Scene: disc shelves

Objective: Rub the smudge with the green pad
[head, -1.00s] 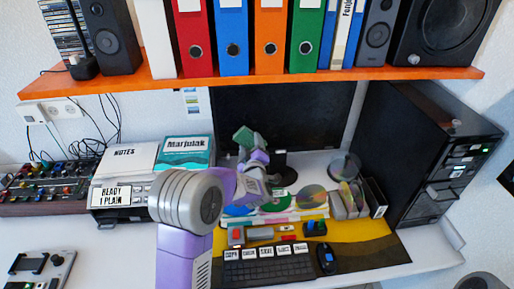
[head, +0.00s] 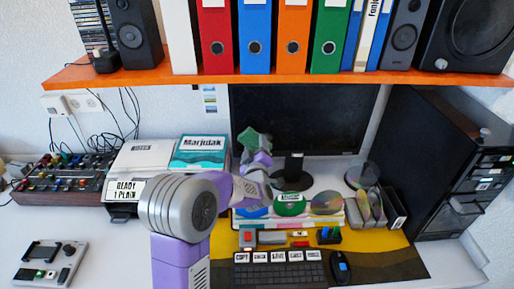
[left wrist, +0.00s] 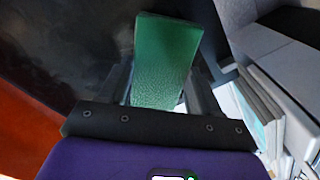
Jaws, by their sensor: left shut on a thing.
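My left gripper (head: 252,143) is shut on the green pad (head: 248,137), held up in front of the left part of the dark monitor screen (head: 310,115). In the left wrist view the green pad (left wrist: 166,60) stands out between the two fingers, with dark screen behind it to the left. I cannot tell whether the pad touches the screen. No smudge can be made out in either view. My right gripper is not in view.
An orange shelf (head: 200,80) with binders and speakers runs above the monitor. A printer (head: 125,190) is left of my arm. Discs (head: 327,202), a keyboard (head: 280,272) and a mouse (head: 341,268) lie below the screen. A black tower (head: 440,150) stands at right.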

